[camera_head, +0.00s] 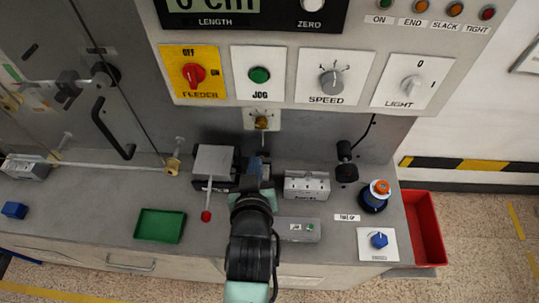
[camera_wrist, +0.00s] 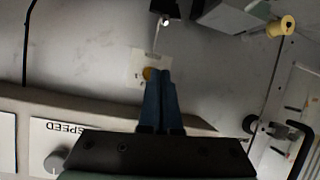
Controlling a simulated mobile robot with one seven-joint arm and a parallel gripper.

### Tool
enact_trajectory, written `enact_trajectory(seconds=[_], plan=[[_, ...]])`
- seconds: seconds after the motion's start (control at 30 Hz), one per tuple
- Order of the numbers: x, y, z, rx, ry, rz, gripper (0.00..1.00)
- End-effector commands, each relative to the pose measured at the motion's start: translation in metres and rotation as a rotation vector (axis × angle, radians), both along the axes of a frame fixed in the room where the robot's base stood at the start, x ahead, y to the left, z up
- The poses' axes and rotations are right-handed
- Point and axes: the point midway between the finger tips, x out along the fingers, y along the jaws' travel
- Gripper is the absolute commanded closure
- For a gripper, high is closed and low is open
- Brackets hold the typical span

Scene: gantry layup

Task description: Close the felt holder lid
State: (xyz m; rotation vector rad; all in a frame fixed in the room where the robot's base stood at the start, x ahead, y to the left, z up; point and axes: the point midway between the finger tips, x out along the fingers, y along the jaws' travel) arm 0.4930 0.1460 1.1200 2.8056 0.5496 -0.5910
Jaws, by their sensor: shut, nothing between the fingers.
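I cannot tell for sure which part is the felt holder lid. A grey metal box (camera_head: 307,186) with a small printed label sits just right of my gripper; its label is too blurred to read. A grey square-topped block (camera_head: 213,160) with a red-knobbed lever stands left of my gripper. My gripper (camera_head: 258,168) is above the bench between them, partly hidden by my arm. In the wrist view, the blue fingers (camera_wrist: 161,98) are together with nothing between them. They overlap the lower edge of a pale plate with a brass fitting (camera_wrist: 150,73); contact is not clear.
The control panel (camera_head: 280,75) overhangs the bench behind my gripper. A green tray (camera_head: 160,226) lies left, and a lower grey box (camera_head: 297,229) sits right of my arm. A blue-and-orange spool (camera_head: 376,195) and blue knob (camera_head: 379,240) are further right. Bare bench lies around the tray.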

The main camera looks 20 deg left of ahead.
Motion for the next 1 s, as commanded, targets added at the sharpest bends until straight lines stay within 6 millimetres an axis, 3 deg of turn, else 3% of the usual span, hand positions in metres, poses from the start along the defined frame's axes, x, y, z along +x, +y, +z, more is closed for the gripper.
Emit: enact_trajectory(seconds=[0.7,1.0], plan=[[0.082,0.030,-0.041,-0.003,0.000,0.000,1.00],[0.059,0.016,-0.067,-0.003,0.002,0.000,1.00]])
